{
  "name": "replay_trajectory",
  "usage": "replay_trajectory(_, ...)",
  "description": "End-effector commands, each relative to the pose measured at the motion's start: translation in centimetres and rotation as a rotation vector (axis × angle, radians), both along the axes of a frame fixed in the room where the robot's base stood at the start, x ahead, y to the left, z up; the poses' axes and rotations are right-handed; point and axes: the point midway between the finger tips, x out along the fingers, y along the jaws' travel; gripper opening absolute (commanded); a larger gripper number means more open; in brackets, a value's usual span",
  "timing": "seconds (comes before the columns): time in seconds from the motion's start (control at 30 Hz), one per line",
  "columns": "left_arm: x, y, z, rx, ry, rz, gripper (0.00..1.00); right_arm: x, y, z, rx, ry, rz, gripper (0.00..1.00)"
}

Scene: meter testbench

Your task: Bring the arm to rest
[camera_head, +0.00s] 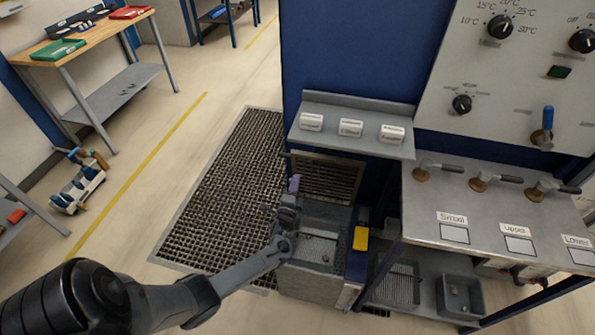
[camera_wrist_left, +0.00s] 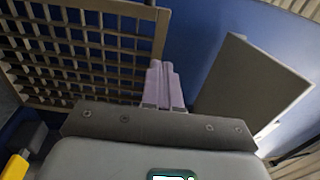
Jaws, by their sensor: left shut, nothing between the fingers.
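My left arm comes in from the lower left of the head view. Its gripper (camera_head: 294,184) is over the grey machine with the grate at the foot of the blue cabinet. The gripper's pale purple fingers also show in the left wrist view (camera_wrist_left: 164,84), where they are shut together with nothing between them. Behind them in that view are a brown grate (camera_wrist_left: 85,55) and a flat grey panel (camera_wrist_left: 250,87). I cannot tell whether the fingers touch either. My right gripper is in neither view.
A grey shelf (camera_head: 352,108) with several white meters is above the gripper. To the right are a steel bench (camera_head: 480,205) with clamp handles and a control panel (camera_head: 505,100). A yellow block (camera_head: 361,238) is beside the machine. A floor grating (camera_head: 215,200) lies to the left.

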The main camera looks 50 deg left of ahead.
Motion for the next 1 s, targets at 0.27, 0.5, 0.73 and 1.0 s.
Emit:
replay_trajectory(0.27,-3.2,-2.7,-0.6,-0.001,-0.001,-0.001,0.0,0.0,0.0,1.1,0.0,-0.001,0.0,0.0)
replay_trajectory(0.5,-4.4,-3.4,-1.2,0.0,0.006,0.0,0.0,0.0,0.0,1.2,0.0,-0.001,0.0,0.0)
replay_trajectory(0.73,-8.2,-3.8,-4.8,-0.006,0.084,-0.003,0.0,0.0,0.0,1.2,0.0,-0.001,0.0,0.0)
replay_trajectory(1.0,-12.4,-10.2,-5.6,-0.21,0.114,-0.121,0.0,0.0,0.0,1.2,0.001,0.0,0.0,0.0)
